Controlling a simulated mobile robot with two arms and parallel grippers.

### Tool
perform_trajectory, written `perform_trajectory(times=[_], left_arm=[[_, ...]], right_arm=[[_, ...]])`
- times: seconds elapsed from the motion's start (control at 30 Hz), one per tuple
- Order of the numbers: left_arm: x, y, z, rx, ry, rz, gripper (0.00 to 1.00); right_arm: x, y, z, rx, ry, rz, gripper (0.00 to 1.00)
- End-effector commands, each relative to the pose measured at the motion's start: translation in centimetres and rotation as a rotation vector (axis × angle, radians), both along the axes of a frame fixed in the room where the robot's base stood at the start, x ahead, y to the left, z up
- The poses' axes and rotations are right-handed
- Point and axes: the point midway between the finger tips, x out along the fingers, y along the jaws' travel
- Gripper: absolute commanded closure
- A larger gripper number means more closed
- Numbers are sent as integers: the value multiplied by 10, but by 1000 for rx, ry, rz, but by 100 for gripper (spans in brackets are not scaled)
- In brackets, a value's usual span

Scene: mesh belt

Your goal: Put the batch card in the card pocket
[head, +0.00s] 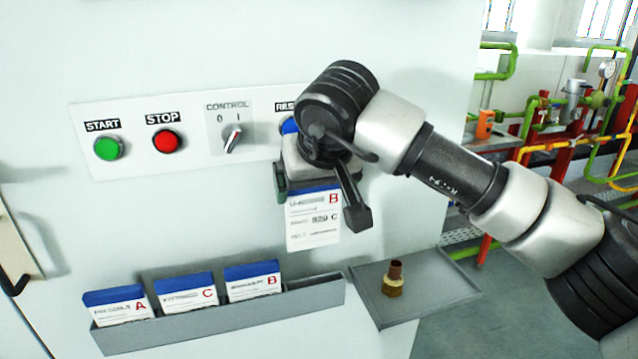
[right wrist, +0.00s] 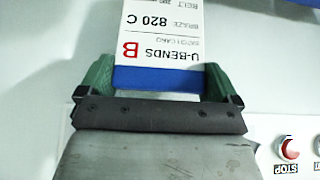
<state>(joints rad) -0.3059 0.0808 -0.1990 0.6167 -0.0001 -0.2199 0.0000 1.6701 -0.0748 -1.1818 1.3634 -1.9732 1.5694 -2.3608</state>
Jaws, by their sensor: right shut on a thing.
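The batch card (head: 313,225) is white with a blue top band and a red B, and reads U-BENDS and 820 C in the right wrist view (right wrist: 160,35). My right gripper (head: 311,184) is shut on its blue band, with green fingers at both side edges in the right wrist view (right wrist: 157,80). The card hangs roughly upright in front of the pale machine wall, below the button panel. I cannot tell whether it touches the wall. I cannot make out a separate card pocket; my wrist and the card hide part of the wall. My left gripper is not in view.
A grey trough (head: 220,317) below holds three other cards marked A, C and B. A grey shelf (head: 440,290) to its right bears a brass fitting (head: 393,280). The button panel (head: 195,125) is close to my wrist. The wall between panel and trough is bare.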

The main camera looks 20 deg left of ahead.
Motion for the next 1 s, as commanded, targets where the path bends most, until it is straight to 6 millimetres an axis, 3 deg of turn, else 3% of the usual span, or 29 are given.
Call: perform_trajectory(times=[0.13, 0.37, 0.53, 1.0], left_arm=[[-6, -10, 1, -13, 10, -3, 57], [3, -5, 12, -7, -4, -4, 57], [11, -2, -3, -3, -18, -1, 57], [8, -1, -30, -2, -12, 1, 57]], right_arm=[[0, 0, 0, -1, 1, -1, 38], [0, -1, 0, -23, 25, -7, 38], [0, -1, -20, -24, 27, -7, 38], [0, -1, -60, -24, 27, -6, 38]])
